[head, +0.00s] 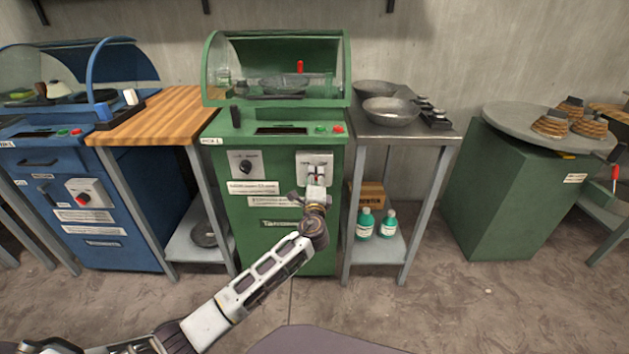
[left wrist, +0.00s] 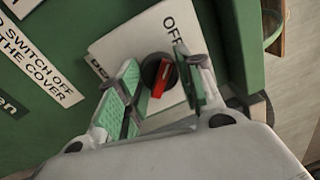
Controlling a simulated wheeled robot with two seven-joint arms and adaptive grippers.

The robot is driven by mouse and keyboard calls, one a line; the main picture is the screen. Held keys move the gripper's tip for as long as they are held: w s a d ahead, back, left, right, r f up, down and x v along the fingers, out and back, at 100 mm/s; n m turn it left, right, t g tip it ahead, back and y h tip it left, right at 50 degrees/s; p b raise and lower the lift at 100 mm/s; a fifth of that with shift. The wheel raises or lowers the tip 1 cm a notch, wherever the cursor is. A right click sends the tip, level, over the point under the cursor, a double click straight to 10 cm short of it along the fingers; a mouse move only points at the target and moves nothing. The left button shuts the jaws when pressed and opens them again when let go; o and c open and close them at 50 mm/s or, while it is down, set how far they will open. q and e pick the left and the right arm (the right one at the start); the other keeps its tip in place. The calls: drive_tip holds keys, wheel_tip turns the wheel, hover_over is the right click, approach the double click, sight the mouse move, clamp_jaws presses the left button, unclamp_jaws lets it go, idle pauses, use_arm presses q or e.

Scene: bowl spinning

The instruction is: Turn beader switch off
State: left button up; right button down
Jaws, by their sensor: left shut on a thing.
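The green machine (head: 275,215) stands in the middle of the head view. Its white switch plate (head: 306,156) is on the upper right of its front. In the left wrist view the plate (left wrist: 118,43) reads OFF near one edge, and a red switch knob (left wrist: 163,80) sits on a dark round base. The fingers mostly hide the knob in the head view. My right gripper is not in view.
A blue machine (head: 130,225) with its own red switch (head: 83,198) stands left, beyond a wood-topped table (head: 160,112). A metal table (head: 425,130) with bowls stands right of the green machine. A clear cover (head: 275,60) tops the green machine.

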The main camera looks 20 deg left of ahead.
use_arm(q)
drive_tip(key=shift+f, duration=0.1)
drive_tip(key=o, duration=1)
drive_tip(key=shift+v, duration=6)
